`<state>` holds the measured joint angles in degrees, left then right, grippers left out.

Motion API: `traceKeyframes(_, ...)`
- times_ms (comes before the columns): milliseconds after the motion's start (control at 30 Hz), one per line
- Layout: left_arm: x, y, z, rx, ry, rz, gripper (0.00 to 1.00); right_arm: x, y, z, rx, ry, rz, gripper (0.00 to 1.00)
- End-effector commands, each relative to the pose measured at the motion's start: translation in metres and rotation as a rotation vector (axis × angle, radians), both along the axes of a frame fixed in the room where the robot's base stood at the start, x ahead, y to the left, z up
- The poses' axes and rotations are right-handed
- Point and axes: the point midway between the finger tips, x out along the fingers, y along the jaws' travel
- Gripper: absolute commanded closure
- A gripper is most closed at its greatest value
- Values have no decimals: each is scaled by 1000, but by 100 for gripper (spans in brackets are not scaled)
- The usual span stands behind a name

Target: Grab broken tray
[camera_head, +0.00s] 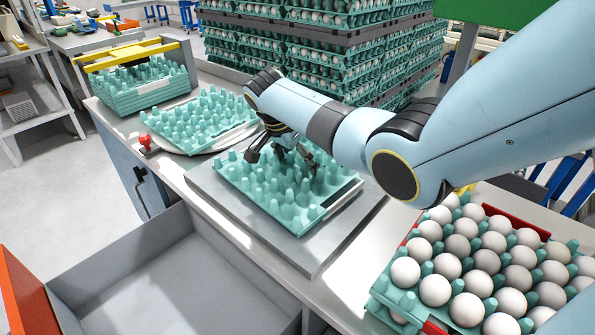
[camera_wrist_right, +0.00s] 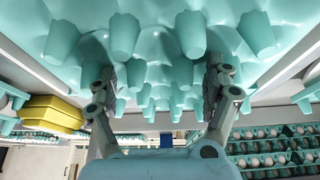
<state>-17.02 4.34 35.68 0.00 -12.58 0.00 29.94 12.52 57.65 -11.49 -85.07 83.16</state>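An empty teal egg tray (camera_head: 300,208) lies on a grey plate (camera_head: 232,212) in the middle of the counter. Part of it is hidden behind my right gripper, and I cannot make out a break in it. My right gripper (camera_head: 282,158) points down at the tray's far part, among its pegs. In the right wrist view, the two fingers of the gripper (camera_wrist_right: 161,78) are spread apart, with the tray's pegs (camera_wrist_right: 190,35) close in front of and between them. I cannot tell whether the fingers touch the tray. My left gripper is not in view.
Another empty tray (camera_head: 205,118) lies to the left, beside a red knob (camera_head: 145,140). A stack of empty trays (camera_head: 140,90) stands farther left. Egg-filled trays (camera_head: 330,50) are stacked behind. A tray of white eggs (camera_head: 408,298) is at the right. An open grey bin (camera_head: 170,270) is in front.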

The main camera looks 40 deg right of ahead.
Motion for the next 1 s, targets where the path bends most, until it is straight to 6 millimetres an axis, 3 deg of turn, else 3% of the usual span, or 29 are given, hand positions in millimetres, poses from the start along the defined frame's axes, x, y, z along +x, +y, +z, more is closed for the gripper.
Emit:
traceKeyframes(67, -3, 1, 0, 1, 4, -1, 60, 0, 0, 0, 0, 0, 0, 29)
traceKeyframes(500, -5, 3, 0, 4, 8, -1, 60, 0, 0, 0, 0, 0, 1, 86)
traceKeyframes(800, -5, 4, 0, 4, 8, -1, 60, 1, 0, 3, -1, -2, 1, 88)
traceKeyframes(1000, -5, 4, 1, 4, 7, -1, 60, 1, 0, 24, -2, -4, 2, 88)
